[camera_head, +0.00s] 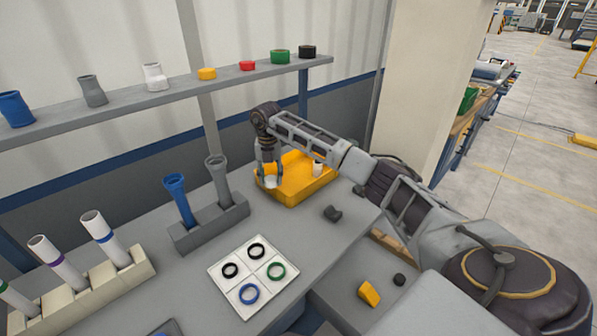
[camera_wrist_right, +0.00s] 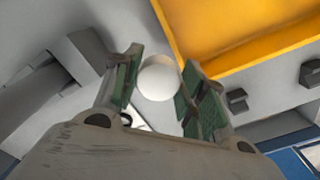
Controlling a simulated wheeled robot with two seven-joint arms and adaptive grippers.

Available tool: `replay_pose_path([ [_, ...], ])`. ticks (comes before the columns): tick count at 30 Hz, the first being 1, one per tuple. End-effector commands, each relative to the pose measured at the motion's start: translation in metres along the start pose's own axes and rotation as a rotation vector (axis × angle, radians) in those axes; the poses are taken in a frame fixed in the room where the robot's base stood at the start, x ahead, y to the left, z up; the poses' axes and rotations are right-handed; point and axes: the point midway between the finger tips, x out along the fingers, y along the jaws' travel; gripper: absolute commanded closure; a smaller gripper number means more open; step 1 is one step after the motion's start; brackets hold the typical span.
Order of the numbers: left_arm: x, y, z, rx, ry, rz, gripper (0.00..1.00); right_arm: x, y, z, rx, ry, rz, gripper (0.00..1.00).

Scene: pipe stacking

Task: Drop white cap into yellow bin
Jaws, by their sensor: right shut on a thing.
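The white cap (camera_wrist_right: 158,80) is between the green-padded fingers of my right gripper (camera_wrist_right: 156,92), which is shut on it. In the head view the white cap (camera_head: 270,182) shows low under the right gripper (camera_head: 268,172), at the left side of the yellow bin (camera_head: 312,187). In the wrist view the yellow bin (camera_wrist_right: 205,45) lies to the upper right, and the cap appears just beside its edge. I cannot tell the cap's height over the bin rim. A white piece (camera_head: 318,170) shows at the bin's right part. My left gripper is not in view.
A grey rack (camera_head: 210,228) with a blue and a grey pipe stands left of the bin. A white tray (camera_head: 224,284) with coloured rings lies in front. A beige rack (camera_head: 90,290) holds white pipes. The wall shelf (camera_head: 120,122) carries fittings and caps.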

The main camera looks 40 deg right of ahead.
Motion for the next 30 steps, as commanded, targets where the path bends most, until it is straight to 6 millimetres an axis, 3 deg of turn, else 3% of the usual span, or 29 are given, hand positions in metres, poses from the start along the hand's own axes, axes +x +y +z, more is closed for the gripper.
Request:
replay_pose_path([
  [13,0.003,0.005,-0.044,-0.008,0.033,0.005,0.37,-0.006,-0.022,0.059,-0.025,0.0,0.002,0.71],
  [30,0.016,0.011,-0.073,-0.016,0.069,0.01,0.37,-0.016,-0.065,0.115,0.014,0.0,0.002,0.71],
])
